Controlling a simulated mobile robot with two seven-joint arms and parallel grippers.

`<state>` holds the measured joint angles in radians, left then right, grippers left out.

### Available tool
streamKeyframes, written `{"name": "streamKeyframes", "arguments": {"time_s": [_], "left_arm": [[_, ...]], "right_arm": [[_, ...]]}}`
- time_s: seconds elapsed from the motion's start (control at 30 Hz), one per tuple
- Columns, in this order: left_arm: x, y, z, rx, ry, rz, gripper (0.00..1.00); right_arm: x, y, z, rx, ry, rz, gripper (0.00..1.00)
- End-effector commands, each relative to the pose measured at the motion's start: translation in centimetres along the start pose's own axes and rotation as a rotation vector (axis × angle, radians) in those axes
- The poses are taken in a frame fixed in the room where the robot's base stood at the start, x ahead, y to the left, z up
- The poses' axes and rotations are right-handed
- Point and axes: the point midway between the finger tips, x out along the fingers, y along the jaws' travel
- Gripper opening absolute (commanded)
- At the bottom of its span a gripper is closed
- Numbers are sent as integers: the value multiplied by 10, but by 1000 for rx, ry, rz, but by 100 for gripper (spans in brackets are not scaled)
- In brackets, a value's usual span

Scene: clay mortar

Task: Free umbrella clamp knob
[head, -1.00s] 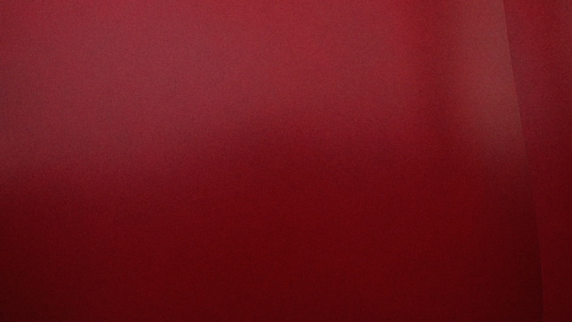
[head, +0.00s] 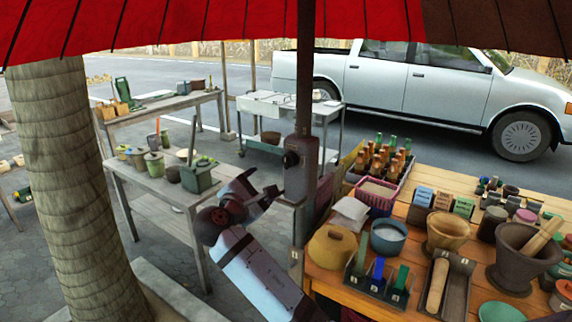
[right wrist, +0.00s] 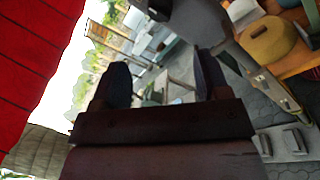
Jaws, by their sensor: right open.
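The dark umbrella pole (head: 305,70) stands upright near the middle of the head view under the red canopy (head: 220,22). A grey clamp (head: 301,172) is fixed on the pole. Its dark round knob (head: 290,159) sits on the clamp's left side. My right gripper (head: 262,190) is open, just left of and below the clamp, and looks apart from the knob. In the right wrist view, the space between its fingers (right wrist: 160,80) is empty. A dark grey part, likely the clamp, shows beyond them at the top. My left gripper is not in view.
A wooden table (head: 405,212) with bowls, bottles and mortars stands right of the pole. A grey table (head: 165,187) with pots stands left. A thick trunk (head: 65,180) rises at far left. A metal cart (head: 330,108) and a white pickup (head: 400,85) are behind.

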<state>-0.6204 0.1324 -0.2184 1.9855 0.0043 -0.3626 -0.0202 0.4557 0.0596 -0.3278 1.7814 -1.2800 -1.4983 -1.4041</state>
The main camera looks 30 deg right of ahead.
Motion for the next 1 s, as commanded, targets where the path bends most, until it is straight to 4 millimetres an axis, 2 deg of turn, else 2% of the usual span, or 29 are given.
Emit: {"name": "streamKeyframes", "arguments": {"time_s": [0.17, 0.6, 0.8, 1.0], "left_arm": [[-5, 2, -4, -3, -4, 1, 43], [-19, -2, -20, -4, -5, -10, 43], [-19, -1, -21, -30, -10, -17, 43], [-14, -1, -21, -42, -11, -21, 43]], "right_arm": [[21, 2, 3, -7, -9, -4, 69], [110, 2, 4, -6, -6, -3, 69], [132, 1, 2, -5, -5, -2, 69], [137, 0, 1, -3, -3, -2, 69]]}}
